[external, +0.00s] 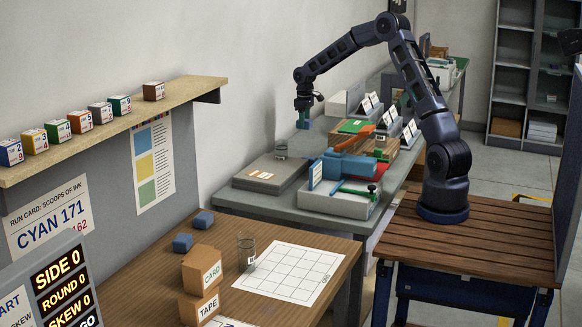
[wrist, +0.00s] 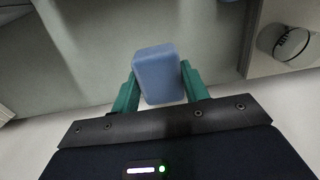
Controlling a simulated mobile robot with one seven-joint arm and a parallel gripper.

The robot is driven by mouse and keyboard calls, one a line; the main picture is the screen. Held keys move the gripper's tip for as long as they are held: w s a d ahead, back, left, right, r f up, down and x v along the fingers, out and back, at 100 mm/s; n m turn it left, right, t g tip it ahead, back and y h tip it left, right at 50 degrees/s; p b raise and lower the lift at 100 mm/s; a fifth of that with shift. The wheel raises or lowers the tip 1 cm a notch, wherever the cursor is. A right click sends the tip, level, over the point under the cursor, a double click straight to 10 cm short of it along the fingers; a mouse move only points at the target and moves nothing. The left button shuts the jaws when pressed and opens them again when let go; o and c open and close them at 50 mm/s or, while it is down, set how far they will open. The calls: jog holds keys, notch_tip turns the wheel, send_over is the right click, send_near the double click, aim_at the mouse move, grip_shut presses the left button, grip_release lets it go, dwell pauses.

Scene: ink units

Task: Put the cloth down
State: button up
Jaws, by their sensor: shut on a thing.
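My gripper (external: 303,122) hangs pointing down above the grey bench, near the wall. Its green fingers are shut on a blue, rounded, block-like cloth (wrist: 157,76). The cloth sits between the two fingertips in the wrist view.
A grey slab (external: 256,180) with a clear cup (external: 281,151) lies on the grey bench. A red, blue and green device (external: 345,167) stands beside it. CARD (external: 201,269) and TAPE (external: 197,306) boxes, a clear cylinder (external: 246,254) and a white grid sheet (external: 290,272) occupy the wooden table.

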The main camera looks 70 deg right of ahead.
aim_at(304, 153)
notch_tip(304, 153, down, 11)
jog(key=shift+f, duration=0.15)
dwell(0.4)
jog(key=shift+f, duration=0.15)
jog(key=o, duration=1)
jog(key=shift+c, duration=0.2)
